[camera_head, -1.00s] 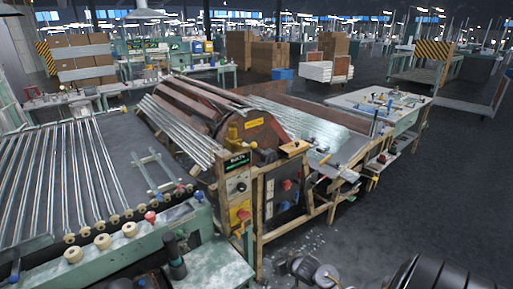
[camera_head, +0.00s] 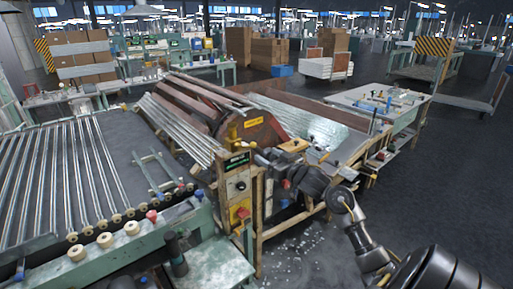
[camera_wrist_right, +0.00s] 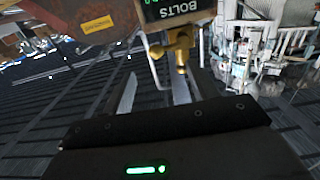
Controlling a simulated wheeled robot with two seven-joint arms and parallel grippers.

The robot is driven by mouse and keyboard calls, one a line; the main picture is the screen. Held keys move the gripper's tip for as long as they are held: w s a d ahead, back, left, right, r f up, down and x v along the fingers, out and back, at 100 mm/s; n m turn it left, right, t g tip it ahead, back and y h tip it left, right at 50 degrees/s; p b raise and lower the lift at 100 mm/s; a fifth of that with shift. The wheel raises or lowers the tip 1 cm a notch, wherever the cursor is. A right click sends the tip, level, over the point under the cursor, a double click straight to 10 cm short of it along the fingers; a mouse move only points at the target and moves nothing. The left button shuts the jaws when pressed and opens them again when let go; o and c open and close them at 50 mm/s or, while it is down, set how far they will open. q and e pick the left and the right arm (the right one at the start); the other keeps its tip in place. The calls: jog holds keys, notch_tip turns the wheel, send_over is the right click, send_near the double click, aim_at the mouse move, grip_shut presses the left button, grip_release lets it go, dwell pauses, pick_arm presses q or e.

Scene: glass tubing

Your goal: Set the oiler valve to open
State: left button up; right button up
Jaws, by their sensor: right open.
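The brass oiler valve (camera_wrist_right: 180,48) shows in the right wrist view, just below the dark BOLTS display. Its stem hangs down toward the space between my fingers, closer to the right finger. I see no contact, and I cannot tell its setting. In the head view a small yellow knob (camera_head: 253,144) beside the display is probably the same valve. My right gripper (camera_wrist_right: 157,88) is open and empty, its two fingers apart below the valve. In the head view my right gripper (camera_head: 262,157) is at the machine's front frame, partly dark and hard to make out. My left gripper is not in view.
The BOLTS display (camera_head: 237,161) sits on a wooden post above a yellow box with a red button (camera_head: 241,213). A red drum machine (camera_head: 255,130) stands behind. A roller table (camera_head: 60,180) fills the left. Open floor (camera_head: 430,190) lies to the right.

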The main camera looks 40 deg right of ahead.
aim_at(253, 146)
jog(key=w+p, duration=0.1)
jog(key=w, duration=0.6)
jog(key=shift+w, duration=0.15)
jog(key=shift+c, duration=0.5)
jog(key=c, duration=0.8)
